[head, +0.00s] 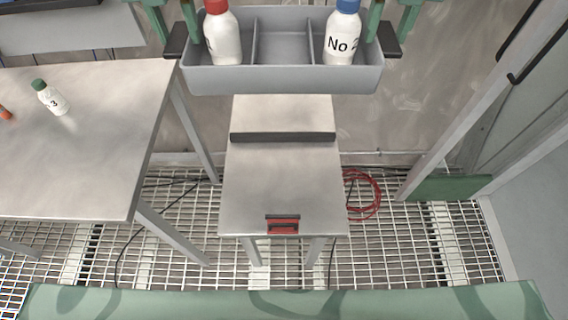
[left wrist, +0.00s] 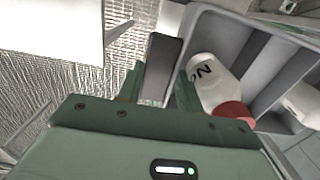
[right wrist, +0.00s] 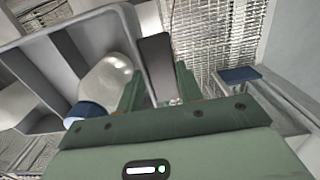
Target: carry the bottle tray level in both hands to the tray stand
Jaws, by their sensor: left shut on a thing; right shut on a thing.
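The grey bottle tray (head: 280,82) hangs at the top of the head view and looks level. It has three compartments: a red-capped white bottle (head: 224,42) upright in the left one, a blue-capped white bottle (head: 343,45) marked "No" upright in the right one, the middle empty. My left gripper (head: 178,32) is shut on the dark left handle (left wrist: 162,65). My right gripper (head: 388,32) is shut on the dark right handle (right wrist: 155,58). The tray stand (head: 283,183), a narrow metal table with a black crossbar (head: 283,137), shows below the tray, which hides its far end.
A metal table (head: 100,150) stands at the left with a green-capped bottle (head: 52,100) on it. A red clip-like part (head: 283,224) sits at the stand's near edge. A red cable coil (head: 363,195) lies on the grating right of the stand. A sloping frame (head: 470,110) stands at the right.

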